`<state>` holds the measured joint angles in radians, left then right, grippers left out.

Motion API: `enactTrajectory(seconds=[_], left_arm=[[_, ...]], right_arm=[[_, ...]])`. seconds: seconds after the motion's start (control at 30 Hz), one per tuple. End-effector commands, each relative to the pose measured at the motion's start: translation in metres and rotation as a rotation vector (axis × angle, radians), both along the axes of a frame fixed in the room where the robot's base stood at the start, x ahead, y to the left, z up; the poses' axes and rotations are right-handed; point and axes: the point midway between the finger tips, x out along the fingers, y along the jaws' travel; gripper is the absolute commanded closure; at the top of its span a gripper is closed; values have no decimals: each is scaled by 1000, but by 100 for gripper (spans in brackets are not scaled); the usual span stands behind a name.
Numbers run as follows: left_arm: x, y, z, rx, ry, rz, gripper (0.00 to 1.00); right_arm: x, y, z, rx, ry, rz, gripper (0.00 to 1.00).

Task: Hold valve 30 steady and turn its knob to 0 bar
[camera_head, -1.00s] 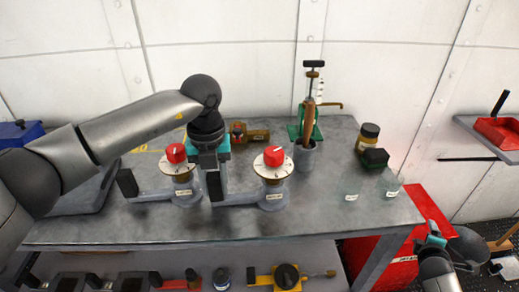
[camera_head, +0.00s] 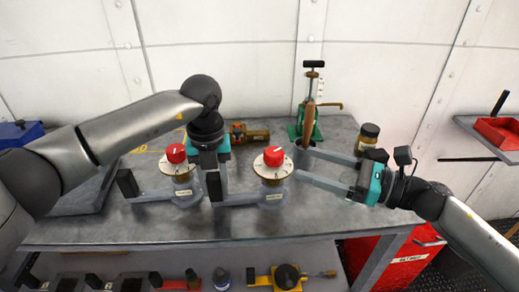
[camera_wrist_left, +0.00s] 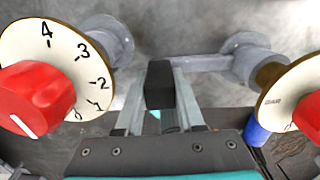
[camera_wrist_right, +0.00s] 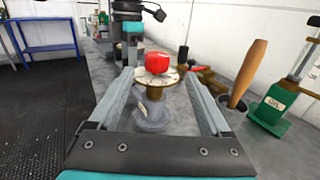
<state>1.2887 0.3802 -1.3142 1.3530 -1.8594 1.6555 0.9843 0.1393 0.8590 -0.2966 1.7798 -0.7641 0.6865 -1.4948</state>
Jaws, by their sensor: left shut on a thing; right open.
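Two valves with red knobs and white dials stand on the bench: a left one (camera_head: 180,170) and a right one (camera_head: 272,172). Their labels are too small to read, so I cannot tell which is 30. My left gripper (camera_head: 211,180) is shut on the black end block (camera_wrist_left: 160,85) of the right valve's side arm. My right gripper (camera_head: 299,161) is open and empty, its fingers pointing left at the right valve. In the right wrist view that valve's red knob (camera_wrist_right: 157,63) shows between and beyond the fingers, apparently untouched. Its exact reading is unclear.
A green stand (camera_head: 306,128) with a wooden-handled tool is behind my right fingers. A dark jar (camera_head: 367,137) stands at the bench's back right. A brass fitting (camera_head: 250,135) lies behind the valves. A red cabinet (camera_head: 405,262) is below right.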

Motion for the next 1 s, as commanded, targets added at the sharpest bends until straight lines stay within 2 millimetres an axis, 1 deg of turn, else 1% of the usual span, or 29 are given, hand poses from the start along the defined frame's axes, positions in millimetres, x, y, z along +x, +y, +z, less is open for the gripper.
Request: enactTrajectory(seconds=[0.07, 0.17, 0.27, 0.6, 0.7, 0.83, 1.0], left_arm=[[0, 0, 0, -1, -1, -1, 100], [0, 0, 0, -1, -1, -1, 100], [0, 0, 0, -1, -1, -1, 100], [0, 0, 0, -1, -1, -1, 100], [0, 0, 0, -1, 0, -1, 100], [0, 0, 0, -1, 0, -1, 100], [0, 0, 0, -1, 0, -1, 100]], right_arm=[[-2, 6, -1, -7, -2, 17, 18], [2, 14, -1, -6, -3, 19, 18], [10, 26, 0, -4, -3, 17, 18], [40, 77, 0, -3, -3, 14, 18], [47, 89, 0, -2, -1, 14, 18], [53, 100, -1, -3, -1, 13, 18], [56, 105, -1, -4, 1, 12, 18]])
